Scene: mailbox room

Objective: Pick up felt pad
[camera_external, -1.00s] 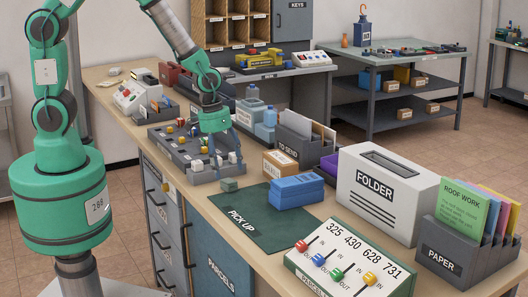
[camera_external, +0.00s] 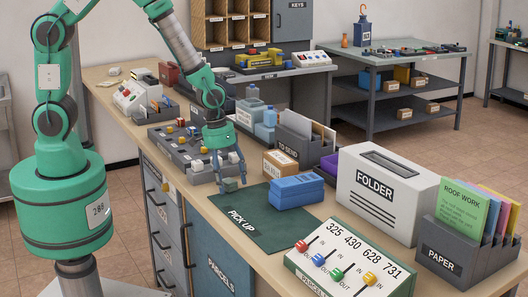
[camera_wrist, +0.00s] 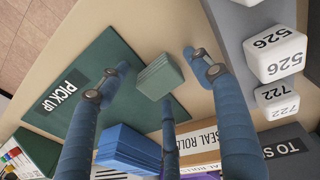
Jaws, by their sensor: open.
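A small dull-green layered block (camera_external: 230,186), which looks like the felt pad, lies on the wooden counter at the back edge of the dark green PICK UP mat (camera_external: 250,226). In the wrist view the block (camera_wrist: 160,76) shows between my spread blue fingers, with gaps at its sides. My gripper (camera_external: 230,178) is open and empty, pointing down just above and around the block. In the wrist view my gripper (camera_wrist: 156,78) has one finger on each side and a third below the block. I cannot tell whether any finger touches it.
A blue stacked block (camera_external: 297,190) lies on the mat's right part. The SEAL ROLL box (camera_external: 280,163) stands behind it. A grey tray with white numbered cubes (camera_external: 206,172) is close left of my gripper. The mat's front is clear.

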